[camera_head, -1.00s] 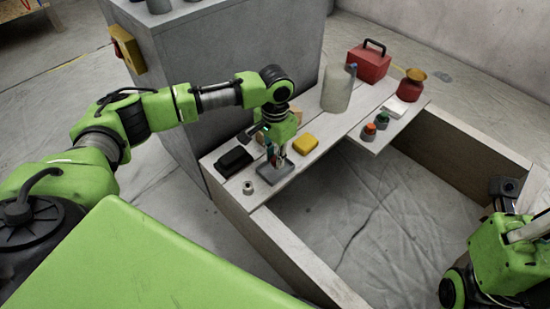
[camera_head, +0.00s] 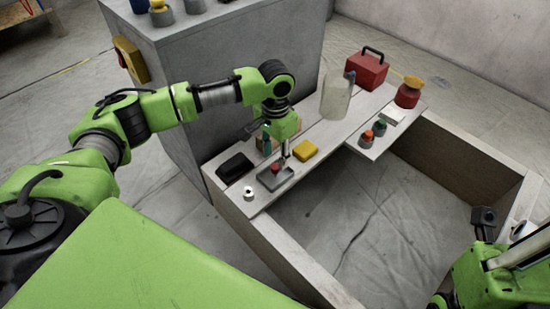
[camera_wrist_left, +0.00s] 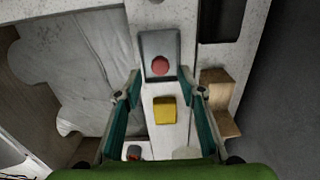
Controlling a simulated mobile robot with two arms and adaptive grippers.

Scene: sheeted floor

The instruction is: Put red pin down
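The red pin (camera_head: 275,168) is in the small grey tray (camera_head: 282,180) on the pale plank bench. In the left wrist view the pin (camera_wrist_left: 160,66) is a round red shape inside the tray (camera_wrist_left: 158,42), seen from above. My left gripper (camera_head: 277,150) points down over the tray. In the left wrist view its teal fingers (camera_wrist_left: 163,82) are spread wide with nothing between the tips, and the pin lies just beyond them. My right arm is at the lower right; a dark part (camera_head: 485,216) there may be its gripper, but its fingers do not show clearly.
A yellow block (camera_head: 305,150), a black tray (camera_head: 235,167) and a small white cylinder (camera_head: 248,193) stand close to the grey tray. A jar (camera_head: 336,95), red toolbox (camera_head: 366,69) and red pot (camera_head: 408,93) are farther along the bench. A grey cabinet rises behind.

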